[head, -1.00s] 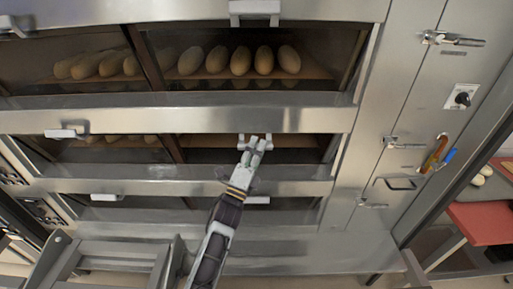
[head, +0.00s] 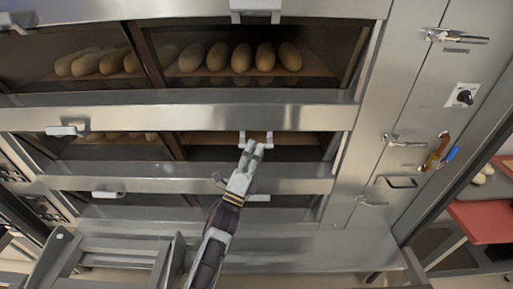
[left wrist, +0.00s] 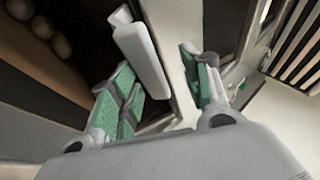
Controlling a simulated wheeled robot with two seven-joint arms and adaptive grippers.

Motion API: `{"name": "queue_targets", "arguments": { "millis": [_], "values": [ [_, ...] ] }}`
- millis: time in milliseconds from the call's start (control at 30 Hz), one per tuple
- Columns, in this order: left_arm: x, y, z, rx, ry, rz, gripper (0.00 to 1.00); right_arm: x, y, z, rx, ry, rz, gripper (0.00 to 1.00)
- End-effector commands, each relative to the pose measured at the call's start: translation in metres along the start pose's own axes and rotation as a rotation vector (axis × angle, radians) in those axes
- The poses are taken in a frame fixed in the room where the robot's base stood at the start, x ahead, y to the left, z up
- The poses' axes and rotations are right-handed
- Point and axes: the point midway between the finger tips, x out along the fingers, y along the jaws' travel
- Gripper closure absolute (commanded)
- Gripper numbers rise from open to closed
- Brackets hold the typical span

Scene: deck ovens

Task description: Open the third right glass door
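The right glass door (head: 215,142) in the middle visible row of the oven front has a white bracket handle (head: 256,136) along its top edge. The door looks shut. My left gripper (head: 252,149) is at this handle, reaching up from below. In the left wrist view my left gripper (left wrist: 165,90) is open, with green pads on both fingers. The white handle (left wrist: 140,50) shows between the fingers, close to the left one. I cannot tell whether it touches a pad. My right gripper is not in view.
Above is a glass door with loaves (head: 240,57) behind it and its own handle (head: 255,8). Below is another right-hand handle (head: 258,198), partly beside my arm. Latches (head: 405,141) and a knob (head: 464,97) are on the steel panel at right. A red board (head: 485,220) lies far right.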

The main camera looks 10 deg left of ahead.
Motion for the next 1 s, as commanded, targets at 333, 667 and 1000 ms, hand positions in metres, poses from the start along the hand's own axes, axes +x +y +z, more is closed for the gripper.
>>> {"name": "queue_targets", "arguments": {
  "millis": [333, 667, 1000],
  "values": [
    [-0.033, 0.001, 0.0, 0.0, 0.0, 0.002, 0.54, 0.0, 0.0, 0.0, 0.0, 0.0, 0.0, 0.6],
    [-0.063, 0.001, 0.0, -0.001, 0.0, 0.002, 0.54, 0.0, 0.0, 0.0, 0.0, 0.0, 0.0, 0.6],
    [-0.09, 0.001, 0.0, 0.0, 0.0, 0.003, 0.54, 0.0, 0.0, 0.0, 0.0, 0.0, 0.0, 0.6]
  ]
}}
